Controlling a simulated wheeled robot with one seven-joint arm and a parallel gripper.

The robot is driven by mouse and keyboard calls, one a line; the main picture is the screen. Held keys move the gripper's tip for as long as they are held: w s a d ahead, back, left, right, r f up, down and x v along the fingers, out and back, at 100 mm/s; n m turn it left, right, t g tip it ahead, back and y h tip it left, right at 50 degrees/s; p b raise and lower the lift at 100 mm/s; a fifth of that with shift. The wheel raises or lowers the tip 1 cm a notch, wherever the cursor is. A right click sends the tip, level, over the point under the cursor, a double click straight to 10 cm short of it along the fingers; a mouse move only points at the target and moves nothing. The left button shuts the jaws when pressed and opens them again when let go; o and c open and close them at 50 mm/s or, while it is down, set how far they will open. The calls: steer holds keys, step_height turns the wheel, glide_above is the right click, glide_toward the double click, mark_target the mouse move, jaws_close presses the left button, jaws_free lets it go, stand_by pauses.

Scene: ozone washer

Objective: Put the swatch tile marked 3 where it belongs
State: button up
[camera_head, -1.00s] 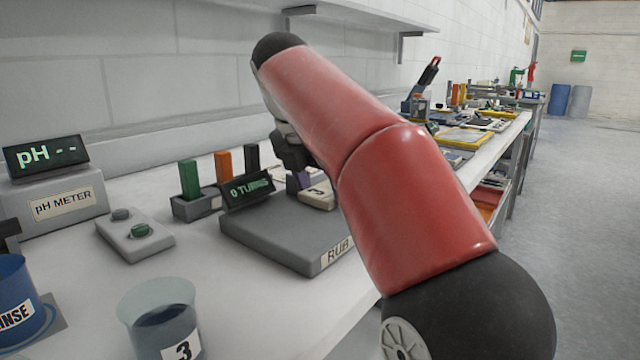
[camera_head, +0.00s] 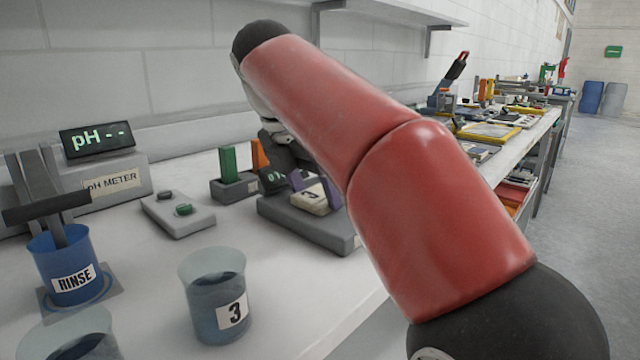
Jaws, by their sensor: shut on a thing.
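The pale swatch tile marked 3 (camera_head: 312,199) shows above the grey rub station (camera_head: 300,226), with its label facing me. My gripper (camera_head: 313,186) is shut on it, with purple finger parts at its left and right sides. I cannot tell whether the tile touches the station or hangs just above it. My red arm hides the right part of the station. A clear beaker labelled 3 (camera_head: 202,272) with dark liquid stands at the front. A blue RINSE beaker (camera_head: 62,262) stands at the left.
A pH meter (camera_head: 120,186) reading "pH --" stands at the back left. A rack (camera_head: 234,189) holds a green and an orange block. Another clear beaker (camera_head: 70,340) is cut off at the bottom left.

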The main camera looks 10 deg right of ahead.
steer(key=shift+s+a, duration=0.15)
steer(key=shift+a, duration=0.05)
steer(key=o, duration=1.2)
steer(key=shift+c, duration=0.2)
steer(key=shift+a+r, duration=0.1)
steer(key=shift+r, duration=0.2)
steer(key=shift+v, duration=1.15)
steer(key=s+a, duration=0.2)
steer(key=a, duration=0.1)
steer(key=s+a, duration=0.2)
steer(key=a, duration=0.1)
steer(key=s+a, duration=0.2)
steer(key=a, duration=0.1)
steer(key=shift+s+a, duration=0.2)
steer(key=shift+s, duration=0.15)
steer(key=shift+s+a, duration=0.2)
